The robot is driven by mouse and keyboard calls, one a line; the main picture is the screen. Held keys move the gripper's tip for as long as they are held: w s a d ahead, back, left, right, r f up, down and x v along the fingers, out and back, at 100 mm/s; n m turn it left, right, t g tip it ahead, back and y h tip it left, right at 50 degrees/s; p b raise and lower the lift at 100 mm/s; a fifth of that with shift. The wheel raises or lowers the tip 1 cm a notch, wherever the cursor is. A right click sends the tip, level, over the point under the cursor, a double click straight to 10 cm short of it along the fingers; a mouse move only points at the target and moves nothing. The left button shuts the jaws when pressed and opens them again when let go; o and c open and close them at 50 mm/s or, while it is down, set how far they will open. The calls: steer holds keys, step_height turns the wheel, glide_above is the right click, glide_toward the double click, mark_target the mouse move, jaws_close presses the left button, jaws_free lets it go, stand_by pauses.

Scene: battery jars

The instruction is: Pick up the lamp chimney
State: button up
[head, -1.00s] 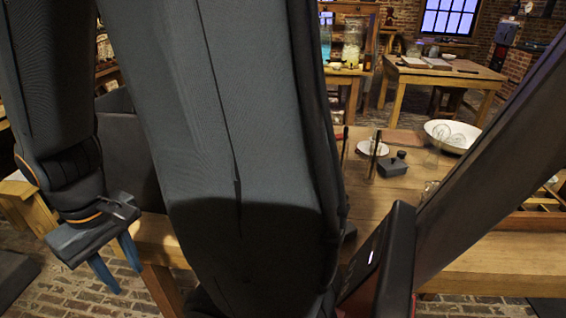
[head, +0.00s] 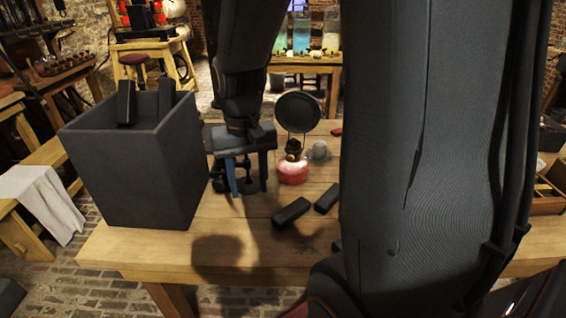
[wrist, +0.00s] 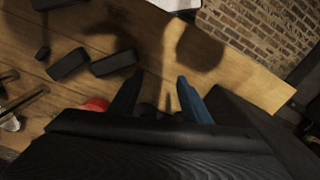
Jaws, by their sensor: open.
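I cannot make out a lamp chimney for certain in either view. In the head view, an oil lamp with a red base (head: 293,173) stands on the wooden table, with a dark round reflector (head: 298,111) above it. A small greyish object (head: 319,151) stands right of the lamp; I cannot tell what it is. My gripper (head: 249,180) is open, fingers pointing down, left of the lamp and right of the dark box. Dark items partly show behind its fingers. In the wrist view, its blue fingers (wrist: 157,92) are apart with nothing clearly held, and a bit of red shows beside the left finger.
A large dark open box (head: 135,180) stands on the table's left end, close to my gripper, with black blocks at its top. Two black blocks (head: 291,212) (head: 327,198) lie on the table in front of the lamp. The table's front left is clear.

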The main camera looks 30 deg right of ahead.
steer(key=w+d+r+m+p, duration=0.1)
steer(key=w+d+r+m, duration=0.1)
steer(key=d+r, duration=0.1)
steer(key=w+d+r+m+p, duration=0.2)
steer(key=w+d+r, duration=0.1)
steer(key=d, duration=0.1)
steer(key=w+d+r+m+p, duration=0.2)
steer(key=w+d+r, duration=0.1)
steer(key=r, duration=0.1)
steer(key=shift+d, duration=0.4)
steer(key=shift+w+d, duration=0.2)
steer(key=p, duration=0.3)
glide_above(271, 166)
steer(key=w, duration=0.1)
steer(key=shift+d+f, duration=0.2)
steer(key=shift+f, duration=3.55)
steer(key=shift+c, duration=0.5)
jaws_close()
